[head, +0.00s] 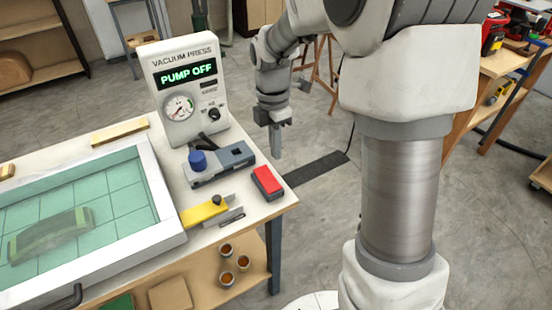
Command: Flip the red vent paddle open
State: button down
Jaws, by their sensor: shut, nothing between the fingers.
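The red vent paddle (267,179) is a red flat-topped piece on a dark grey base near the right corner of the white-topped table. It appears to lie flat on its base. My gripper (275,155) points down with its fingers shut and empty. In the picture it is just above the paddle, apart from it, against the floor beyond the table edge. Its exact distance from the paddle cannot be told from this one view. The vacuum press panel (181,93) stands behind and reads "PUMP OFF".
A grey valve block with a blue knob (198,160) sits left of the paddle. A yellow latch piece (204,213) lies in front of it. The white-framed press bed (165,190) with a green-tinted cover fills the left. Small cups (227,279) stand on the lower shelf.

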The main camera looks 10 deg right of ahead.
jog(key=r, duration=0.3)
jog(key=shift+s+r, duration=0.15)
jog(key=shift+s, duration=0.1)
jog(key=shift+d, duration=0.1)
jog(key=s+d+r+m+t, duration=0.1)
jog(key=s+r+m+t, duration=0.2)
jog(key=s+m, duration=0.6)
jog(key=s+d+r+m+t, duration=0.1)
jog(key=s+r+m+t, duration=0.2)
jog(key=s+r+m, duration=0.4)
jog(key=s+m, duration=0.3)
jog(key=m, duration=0.2)
jog(key=shift+s+m, duration=0.2)
jog(key=shift+m, duration=0.1)
